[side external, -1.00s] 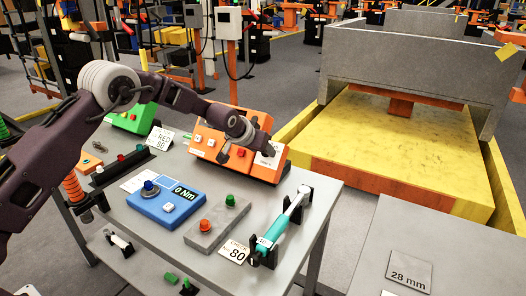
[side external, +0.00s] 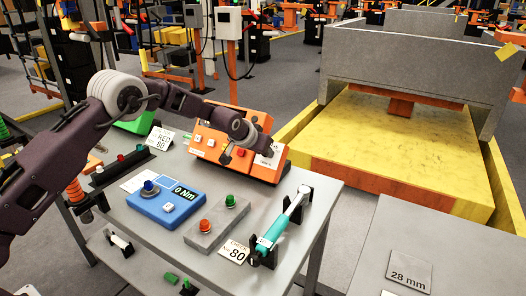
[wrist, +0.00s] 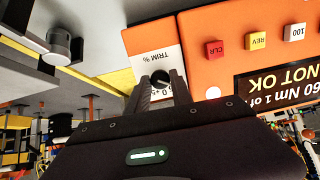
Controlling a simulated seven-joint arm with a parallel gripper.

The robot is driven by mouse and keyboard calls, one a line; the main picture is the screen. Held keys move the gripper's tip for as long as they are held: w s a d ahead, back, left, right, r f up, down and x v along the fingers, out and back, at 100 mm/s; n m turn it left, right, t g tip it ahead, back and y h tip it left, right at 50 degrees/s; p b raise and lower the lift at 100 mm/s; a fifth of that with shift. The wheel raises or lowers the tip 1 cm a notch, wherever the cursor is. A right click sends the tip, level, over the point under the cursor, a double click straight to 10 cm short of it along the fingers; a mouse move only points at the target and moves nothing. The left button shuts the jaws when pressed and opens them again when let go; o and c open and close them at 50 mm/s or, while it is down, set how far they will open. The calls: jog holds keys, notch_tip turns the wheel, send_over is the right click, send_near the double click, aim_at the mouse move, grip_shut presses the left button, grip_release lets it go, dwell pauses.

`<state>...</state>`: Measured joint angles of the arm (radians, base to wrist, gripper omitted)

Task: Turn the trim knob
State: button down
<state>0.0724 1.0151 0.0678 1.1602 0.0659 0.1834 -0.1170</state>
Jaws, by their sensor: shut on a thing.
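The trim knob (wrist: 161,77) is a small dark round knob on a white plate (wrist: 152,58) lettered "TRIM %", upside down in the wrist view. The plate sits at the end of an orange control box (wrist: 217,74). My gripper (wrist: 160,86) has one finger on each side of the knob and is shut on it. In the side external view the orange box (side external: 208,143) stands at the back of the grey table, and my gripper (side external: 258,147) is at its right end. The knob is hidden there by the gripper and wrist.
The box has CLR, REV and 100 buttons and a display reading "NOT OK" (wrist: 290,78). A blue unit (side external: 166,203) reading "0 Nm", a grey box with red and green buttons (side external: 217,222) and a teal tool in a stand (side external: 278,228) are nearer the front.

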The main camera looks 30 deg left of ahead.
jog(key=m, duration=0.5)
jog(key=shift+y, duration=0.3)
jog(key=m, duration=0.5)
jog(key=shift+s+m+t+y, duration=0.1)
jog(key=shift+m+t+y, duration=0.2)
jog(key=shift+m+t, duration=0.1)
jog(key=c, duration=1.1)
grip_release()
jog(key=shift+c, duration=0.2)
jog(key=v, duration=0.7)
